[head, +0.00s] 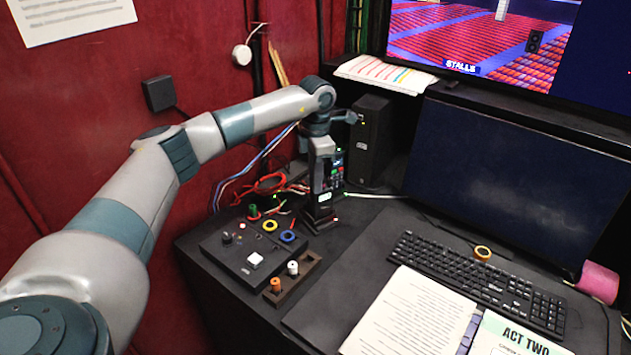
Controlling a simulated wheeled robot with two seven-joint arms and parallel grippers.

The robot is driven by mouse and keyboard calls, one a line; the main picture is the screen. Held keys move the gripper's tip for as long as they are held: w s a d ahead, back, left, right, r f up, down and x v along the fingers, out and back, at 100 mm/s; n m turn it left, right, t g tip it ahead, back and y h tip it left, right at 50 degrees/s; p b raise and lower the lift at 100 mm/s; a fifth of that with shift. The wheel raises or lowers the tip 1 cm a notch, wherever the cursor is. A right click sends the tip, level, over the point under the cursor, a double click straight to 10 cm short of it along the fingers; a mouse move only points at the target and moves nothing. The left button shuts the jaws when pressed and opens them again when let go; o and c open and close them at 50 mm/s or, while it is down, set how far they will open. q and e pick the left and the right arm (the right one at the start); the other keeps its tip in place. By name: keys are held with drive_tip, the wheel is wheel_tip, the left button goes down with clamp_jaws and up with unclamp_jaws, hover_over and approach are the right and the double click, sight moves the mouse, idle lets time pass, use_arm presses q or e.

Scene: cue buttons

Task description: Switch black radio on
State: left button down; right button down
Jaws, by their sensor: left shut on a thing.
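The black radio (336,170) stands upright near the back left of the desk, with a small lit display and keys on its face. Its lower end is at a dark base (321,218), and I cannot tell if it sits in it or just above. My left gripper (322,182) reaches down from above and is shut on the radio, hiding part of its left side and top. My right gripper is not in view.
A control panel (240,248) with a white button and coloured rings lies left of the radio. A black speaker box (370,140) stands close behind it. Loose cables run to the left. A keyboard (470,280), monitor (500,175) and script pages (410,318) fill the right.

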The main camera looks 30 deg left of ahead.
use_arm(q)
drive_tip(key=c, duration=1.8)
unclamp_jaws()
drive_tip(key=shift+o, duration=0.2)
drive_tip(key=shift+r, duration=0.15)
drive_tip(key=shift+r+b, duration=0.4)
drive_tip(key=shift+r, duration=0.2)
wheel_tip(320, 180, up, 16)
drive_tip(key=b, duration=0.4)
drive_tip(key=shift+d, duration=0.2)
drive_tip(key=shift+s, duration=0.1)
